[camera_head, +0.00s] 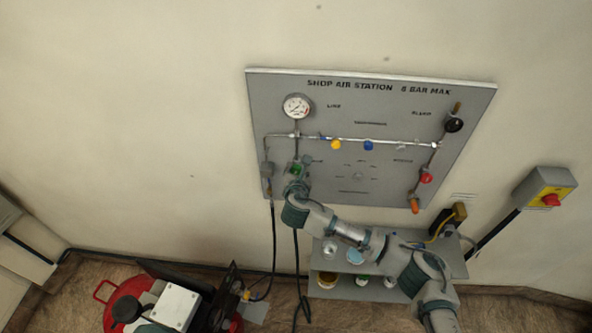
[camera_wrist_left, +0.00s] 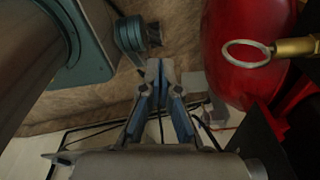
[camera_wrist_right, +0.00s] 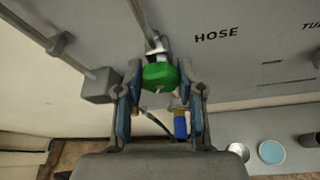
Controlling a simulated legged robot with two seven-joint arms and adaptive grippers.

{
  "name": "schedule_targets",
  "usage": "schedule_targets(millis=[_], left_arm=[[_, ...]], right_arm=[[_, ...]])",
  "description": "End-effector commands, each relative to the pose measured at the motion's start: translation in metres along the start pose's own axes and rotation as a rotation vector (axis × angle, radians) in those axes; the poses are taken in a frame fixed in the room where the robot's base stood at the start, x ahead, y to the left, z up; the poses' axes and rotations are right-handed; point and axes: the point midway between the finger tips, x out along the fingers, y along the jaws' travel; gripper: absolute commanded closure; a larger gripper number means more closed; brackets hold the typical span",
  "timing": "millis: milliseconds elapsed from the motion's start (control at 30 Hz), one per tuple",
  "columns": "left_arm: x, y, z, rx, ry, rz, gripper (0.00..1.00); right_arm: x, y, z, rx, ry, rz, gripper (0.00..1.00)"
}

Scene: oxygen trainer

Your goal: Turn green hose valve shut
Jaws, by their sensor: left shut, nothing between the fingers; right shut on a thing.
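The green hose valve (camera_wrist_right: 160,76) sits on a pipe below the gauge, beside the printed word HOSE in the right wrist view. It also shows in the head view (camera_head: 295,169), partly covered by my right gripper (camera_head: 298,180). My right gripper (camera_wrist_right: 160,88) is shut on the green valve handle, with one finger on each side of it. My left gripper (camera_wrist_left: 160,85) shows in the left wrist view. It is shut and empty, low down near a red tank (camera_wrist_left: 240,55).
The grey panel (camera_head: 385,100) carries a gauge (camera_head: 297,106), a yellow knob (camera_head: 336,145), a blue knob (camera_head: 368,145) and a red knob (camera_head: 426,177). A small shelf (camera_head: 330,292) with containers stands below. A yellow box with a red button (camera_head: 550,200) is at the right.

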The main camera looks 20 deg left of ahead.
Motion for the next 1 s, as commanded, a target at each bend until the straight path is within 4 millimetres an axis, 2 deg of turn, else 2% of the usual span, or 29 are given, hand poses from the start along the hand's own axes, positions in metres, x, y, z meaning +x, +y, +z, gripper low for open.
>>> schedule_targets(millis=[133,167,233,267,533,667,767,1000], left_arm=[[0.000,0.000,0.000,0.000,0.000,0.000,1.00],[0.000,0.000,0.000,0.000,0.000,0.000,1.00],[0.000,0.000,0.000,0.000,0.000,0.000,1.00],[0.000,0.000,0.000,0.000,0.000,0.000,1.00],[0.000,-0.001,0.001,0.000,-0.001,-0.001,1.00],[0.000,-0.001,0.002,-0.001,0.000,-0.002,1.00],[0.000,0.000,0.001,-0.001,0.000,-0.002,1.00],[0.000,0.000,0.001,0.000,0.000,-0.001,1.00]], right_arm=[[0.000,0.000,0.000,-0.002,0.000,-0.002,0.97],[0.000,0.000,0.000,-0.003,0.000,-0.002,0.57],[0.000,0.000,0.000,-0.003,0.000,-0.002,0.40],[0.000,0.000,0.000,-0.003,0.000,-0.002,0.37],[0.000,-0.001,0.000,-0.004,0.000,-0.002,0.37],[-0.008,0.000,0.000,-0.004,0.000,-0.001,0.37],[-0.025,0.000,0.000,-0.004,0.000,0.001,0.37],[-0.079,0.001,-0.001,-0.004,0.001,0.001,0.37]])
